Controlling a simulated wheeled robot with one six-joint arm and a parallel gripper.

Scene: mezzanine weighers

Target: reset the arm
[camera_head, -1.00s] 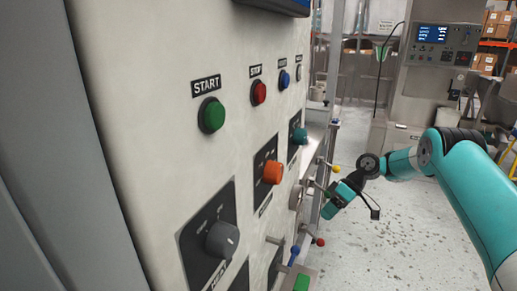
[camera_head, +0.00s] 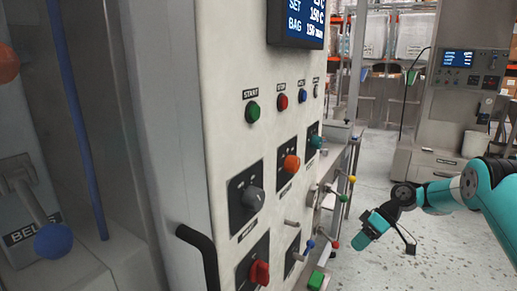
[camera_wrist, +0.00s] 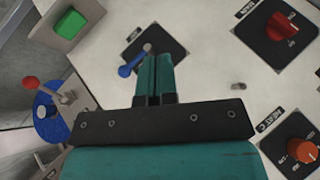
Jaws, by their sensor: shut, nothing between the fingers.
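My teal arm reaches in from the right in the head view. My gripper (camera_head: 366,236) is at its end, in front of the right part of the control panel, low beside the small levers. In the wrist view my gripper (camera_wrist: 154,62) shows two teal fingers pressed together with nothing between them. Its tips point at the panel face near a blue-knobbed lever (camera_wrist: 130,70); whether they touch it I cannot tell.
The cream panel (camera_head: 225,150) carries a green START button (camera_head: 252,112), a red button (camera_head: 282,101), an orange knob (camera_head: 291,163) and a red knob (camera_head: 260,272). A black handle (camera_head: 200,250) juts out at its left edge. Open floor (camera_head: 440,250) lies to the right.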

